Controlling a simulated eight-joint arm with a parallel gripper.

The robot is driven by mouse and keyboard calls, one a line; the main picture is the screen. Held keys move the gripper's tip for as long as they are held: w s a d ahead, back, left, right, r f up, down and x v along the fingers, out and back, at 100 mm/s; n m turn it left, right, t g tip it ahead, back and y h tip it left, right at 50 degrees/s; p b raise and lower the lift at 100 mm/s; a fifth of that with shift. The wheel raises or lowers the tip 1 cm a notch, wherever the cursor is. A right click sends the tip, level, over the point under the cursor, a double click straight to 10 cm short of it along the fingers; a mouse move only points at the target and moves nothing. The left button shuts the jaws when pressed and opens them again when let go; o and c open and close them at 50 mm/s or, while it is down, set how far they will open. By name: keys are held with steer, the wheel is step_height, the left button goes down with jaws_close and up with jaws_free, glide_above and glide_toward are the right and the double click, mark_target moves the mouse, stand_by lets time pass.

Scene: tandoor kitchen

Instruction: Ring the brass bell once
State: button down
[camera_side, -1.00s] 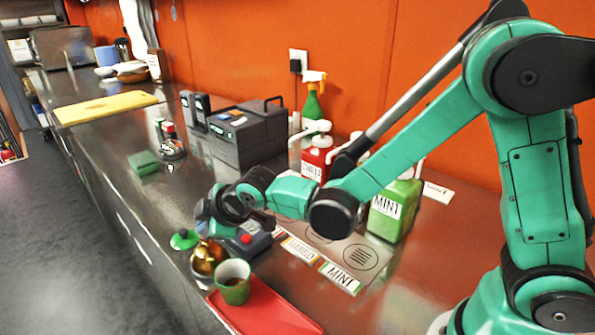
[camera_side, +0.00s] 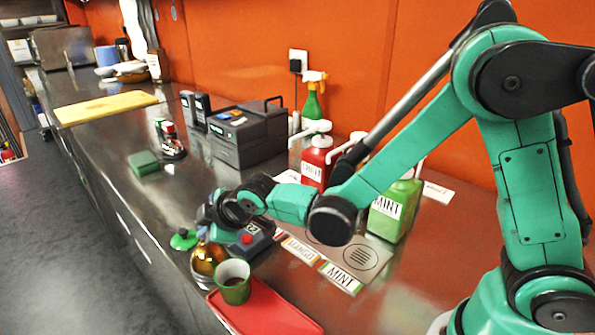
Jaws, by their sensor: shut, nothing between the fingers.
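The brass bell (camera_side: 208,257) stands near the front edge of the steel counter, left of a green cup. My gripper (camera_side: 205,234) is at the end of my arm, pointing down just above the bell's top. Its fingertips are small and partly lost against the bell, so I cannot tell whether they touch it. The gripper is shut and holds nothing.
A green cup (camera_side: 233,282) stands on a red tray (camera_side: 262,312) close to the bell. A dark device with a red button (camera_side: 247,239) is behind my gripper. A green-lidded item (camera_side: 184,239) lies left. Red (camera_side: 317,157) and green (camera_side: 394,205) pump bottles stand farther back.

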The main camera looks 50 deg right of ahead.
steer(key=shift+f, duration=0.4)
steer(key=shift+r, duration=0.1)
stand_by(0.5)
steer(key=shift+r, duration=0.8)
steer(key=shift+r, duration=2.5)
